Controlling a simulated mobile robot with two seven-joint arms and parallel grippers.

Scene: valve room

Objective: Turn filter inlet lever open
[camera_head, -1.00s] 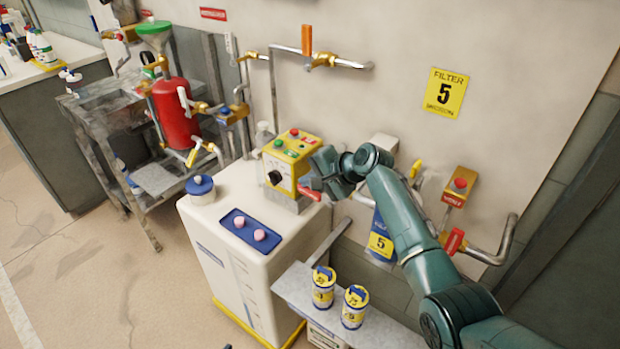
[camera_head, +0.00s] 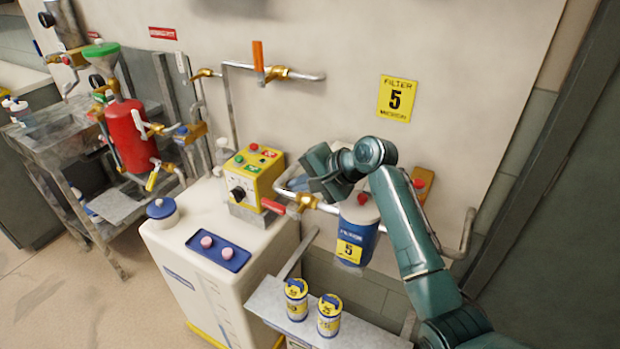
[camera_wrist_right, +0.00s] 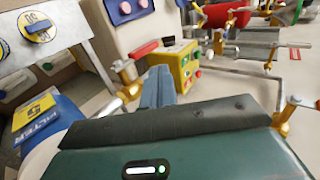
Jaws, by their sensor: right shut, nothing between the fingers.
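The blue filter housing (camera_head: 357,236) with a yellow "5" label hangs on the wall pipework. At its left a brass valve (camera_head: 307,201) carries a red lever (camera_head: 274,206), which points left toward the yellow control box. I take this to be the filter inlet lever. My right gripper (camera_head: 318,181) is shut and empty, just above and right of the lever; I cannot tell whether it touches the valve. In the right wrist view the shut fingers (camera_wrist_right: 158,88) show beside a brass fitting (camera_wrist_right: 125,72), with the filter housing (camera_wrist_right: 35,120) at left. My left gripper is out of view.
The yellow control box (camera_head: 252,180) stands on a white cabinet (camera_head: 190,255) left of the lever. A grey shelf (camera_head: 268,302) with two labelled cans (camera_head: 297,300) is below the filter. An orange block with a red button (camera_head: 421,183) is partly behind my arm.

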